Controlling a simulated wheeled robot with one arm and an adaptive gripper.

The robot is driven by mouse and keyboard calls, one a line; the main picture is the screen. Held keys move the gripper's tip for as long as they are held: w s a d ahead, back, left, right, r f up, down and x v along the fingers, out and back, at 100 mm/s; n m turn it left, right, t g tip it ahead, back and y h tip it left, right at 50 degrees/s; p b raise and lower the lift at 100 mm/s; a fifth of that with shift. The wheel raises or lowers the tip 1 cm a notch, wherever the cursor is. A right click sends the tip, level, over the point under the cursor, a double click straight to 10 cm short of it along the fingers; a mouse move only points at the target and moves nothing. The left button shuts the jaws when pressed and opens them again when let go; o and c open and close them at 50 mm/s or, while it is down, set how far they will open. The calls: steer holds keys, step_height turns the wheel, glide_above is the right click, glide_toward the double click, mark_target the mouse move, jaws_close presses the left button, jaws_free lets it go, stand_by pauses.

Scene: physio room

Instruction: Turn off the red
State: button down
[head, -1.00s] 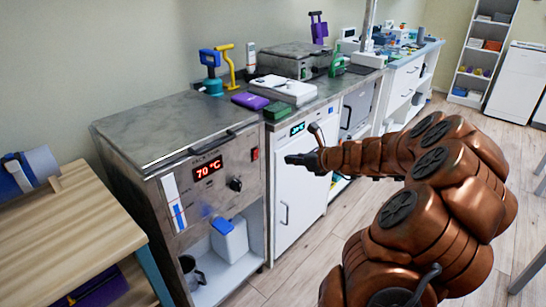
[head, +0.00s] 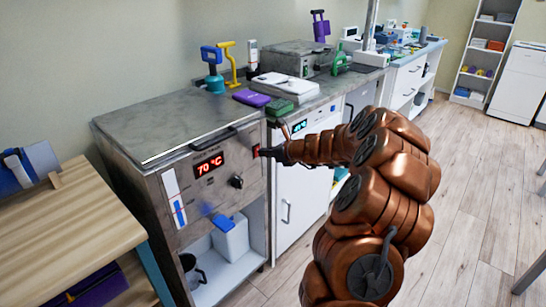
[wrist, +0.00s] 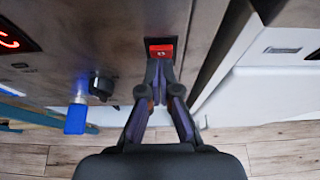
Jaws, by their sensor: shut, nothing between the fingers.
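The red switch (wrist: 161,51) is on the front panel of the metal heating unit (head: 180,112), right of its lit red 70 °C display (head: 208,166). The switch looks lit in the wrist view. My gripper (wrist: 161,66) is shut and empty, its fingertips at the lower edge of the red switch. I cannot tell whether they touch it. In the head view my gripper (head: 265,153) is at the right end of the panel and hides most of the switch.
A black knob (head: 237,181) is between display and switch. A white cabinet (head: 296,205) stands to the right. The wooden table (head: 70,220) is at left. Floor at right is mostly clear.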

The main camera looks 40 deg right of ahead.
steer(key=shift+w+a, duration=0.1)
steer(key=shift+w, duration=0.25)
steer(key=shift+r+p, duration=0.2)
steer(key=shift+p, duration=0.1)
steer(key=shift+w+p, duration=0.2)
steer(key=shift+p, duration=0.6)
steer(key=shift+r, duration=0.1)
steer(key=shift+r+p, duration=0.7)
steer(key=shift+p, duration=0.35)
steer(key=shift+s, duration=0.1)
